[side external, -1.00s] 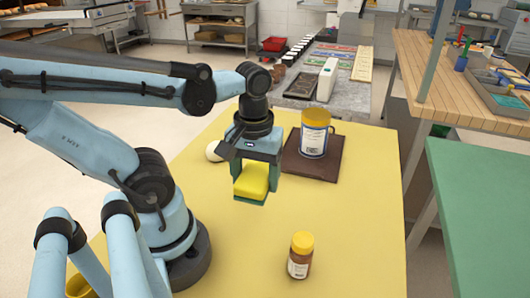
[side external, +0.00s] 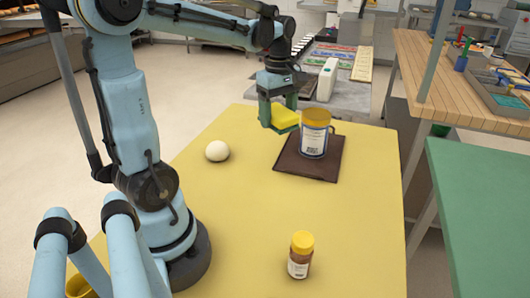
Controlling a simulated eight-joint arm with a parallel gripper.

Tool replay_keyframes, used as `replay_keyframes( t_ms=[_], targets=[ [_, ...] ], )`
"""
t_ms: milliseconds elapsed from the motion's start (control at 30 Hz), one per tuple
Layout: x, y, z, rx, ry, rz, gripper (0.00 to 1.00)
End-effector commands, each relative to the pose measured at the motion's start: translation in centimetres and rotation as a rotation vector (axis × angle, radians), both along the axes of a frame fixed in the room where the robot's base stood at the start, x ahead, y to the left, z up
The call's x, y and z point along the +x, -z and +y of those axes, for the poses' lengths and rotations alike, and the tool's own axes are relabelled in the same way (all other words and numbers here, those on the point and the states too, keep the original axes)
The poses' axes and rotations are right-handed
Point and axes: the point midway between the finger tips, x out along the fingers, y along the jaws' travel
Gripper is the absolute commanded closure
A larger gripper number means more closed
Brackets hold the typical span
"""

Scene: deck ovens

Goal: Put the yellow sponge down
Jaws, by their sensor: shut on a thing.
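My gripper (side external: 279,120) is over the far part of the yellow table, fingers pointing down. It is shut on the yellow sponge (side external: 285,117), which has a green underside. The sponge is held just left of a white jar with a yellow lid (side external: 314,135). It appears to be above the table, near the back left corner of a dark brown board (side external: 291,163). I cannot tell whether the sponge touches the jar or how high it is.
The yellow table (side external: 240,230) is clear in its middle. A white ball (side external: 217,151) lies left of the board. A small brown jar with a yellow lid (side external: 300,256) stands near the front. A yellow cup (side external: 79,286) shows partly at lower left. A green table (side external: 490,200) stands at right.

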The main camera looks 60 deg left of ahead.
Motion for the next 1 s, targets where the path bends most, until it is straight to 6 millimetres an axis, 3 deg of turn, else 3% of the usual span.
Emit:
replay_keyframes(
  t_ms=[200, 400, 767, 1000],
  targets=[
    [1.9, 1.1, 7.0, 0.0, -0.275, 0.001, 0.6],
    [2.3, 2.6, 12.4, 0.001, -0.482, 0.001, 0.6],
    [1.7, 4.4, 16.8, 0.001, -0.619, 0.002, 0.6],
    [-0.4, 7.3, 21.1, 0.001, -0.619, 0.002, 0.6]
  ],
)
